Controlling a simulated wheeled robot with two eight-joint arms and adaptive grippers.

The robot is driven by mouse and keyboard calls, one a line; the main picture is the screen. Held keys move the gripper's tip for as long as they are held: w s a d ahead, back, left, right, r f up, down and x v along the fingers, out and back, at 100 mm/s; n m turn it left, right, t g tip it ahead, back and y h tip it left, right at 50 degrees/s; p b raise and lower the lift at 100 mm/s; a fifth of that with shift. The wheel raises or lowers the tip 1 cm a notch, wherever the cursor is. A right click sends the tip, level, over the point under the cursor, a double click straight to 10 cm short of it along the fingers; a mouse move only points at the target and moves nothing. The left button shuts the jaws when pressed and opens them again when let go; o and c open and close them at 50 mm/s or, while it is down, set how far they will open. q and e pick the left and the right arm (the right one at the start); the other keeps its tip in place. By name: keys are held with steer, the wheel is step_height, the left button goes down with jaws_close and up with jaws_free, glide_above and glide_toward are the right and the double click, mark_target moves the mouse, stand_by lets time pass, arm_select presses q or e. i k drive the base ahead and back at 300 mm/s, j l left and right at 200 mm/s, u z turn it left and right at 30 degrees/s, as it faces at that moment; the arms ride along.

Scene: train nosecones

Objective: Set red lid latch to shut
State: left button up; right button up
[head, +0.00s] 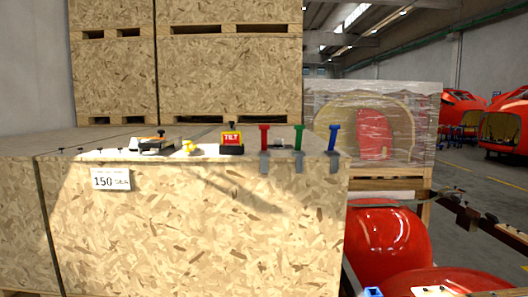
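The red lid latch (264,136) is on the front top edge of a large chipboard crate (190,220), right of centre in the head view. Its red handle stands up above the lid edge, over a grey metal plate on the crate's front face. A green latch (298,138) and a blue latch (333,137) stand up in the same way to its right. The blue one leans slightly. Neither of my grippers shows in the view.
On the lid, left of the red latch, are a red and yellow TILT indicator (232,142), a small yellow item (188,146) and a dark tool-like item (155,144). More crates (230,70) stack behind. Red glossy nosecones (385,240) sit at right.

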mark_target(263, 128)
steer(key=i+l+z, duration=0.15)
steer(key=i, duration=0.25)
steer(key=i+l+z, duration=0.2)
steer(key=i, duration=0.2)
